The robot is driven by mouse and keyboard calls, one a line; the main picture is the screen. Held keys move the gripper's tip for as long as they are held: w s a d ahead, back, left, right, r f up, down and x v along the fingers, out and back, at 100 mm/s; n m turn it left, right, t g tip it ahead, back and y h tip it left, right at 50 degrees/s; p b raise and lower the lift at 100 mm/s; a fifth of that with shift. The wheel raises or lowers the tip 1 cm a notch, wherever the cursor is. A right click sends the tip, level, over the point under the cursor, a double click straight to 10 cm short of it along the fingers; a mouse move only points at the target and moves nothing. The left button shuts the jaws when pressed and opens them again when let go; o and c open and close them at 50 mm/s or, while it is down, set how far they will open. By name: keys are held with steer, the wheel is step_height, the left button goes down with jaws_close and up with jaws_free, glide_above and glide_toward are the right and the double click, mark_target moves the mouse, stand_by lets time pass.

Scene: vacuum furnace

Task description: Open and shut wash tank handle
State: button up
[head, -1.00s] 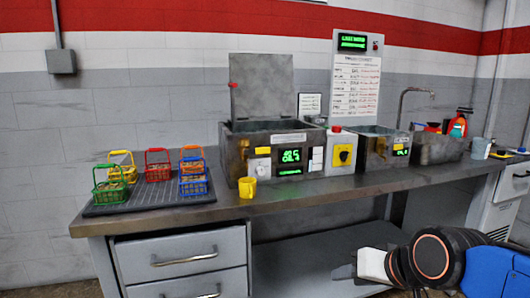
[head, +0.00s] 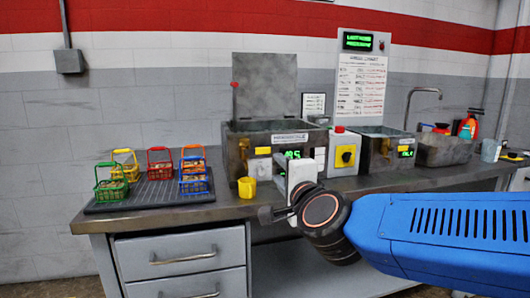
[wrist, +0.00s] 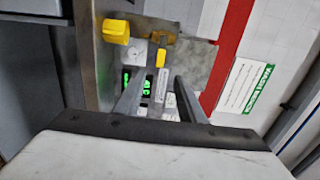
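The left tank (head: 232,150) on the bench has its grey lid (head: 264,86) standing upright, with a red knob at the lid's left edge. Its front carries a green display (head: 291,154), which also shows in the wrist view (wrist: 146,82), and a yellow tag (wrist: 162,57). I cannot read which tank is the wash tank, and no handle is clearly seen. A second tank (head: 379,150) stands to the right. My gripper (head: 284,168) is in front of the left tank's panel, partly covering it. In the wrist view its fingers (wrist: 160,98) are apart with nothing held between them.
Several wire baskets sit on a dark mat (head: 150,203) at left. A sink (head: 440,150) is at right.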

mark_target(264, 151)
steer(key=x, duration=1.7)
steer(key=shift+w, duration=0.2)
jaws_close()
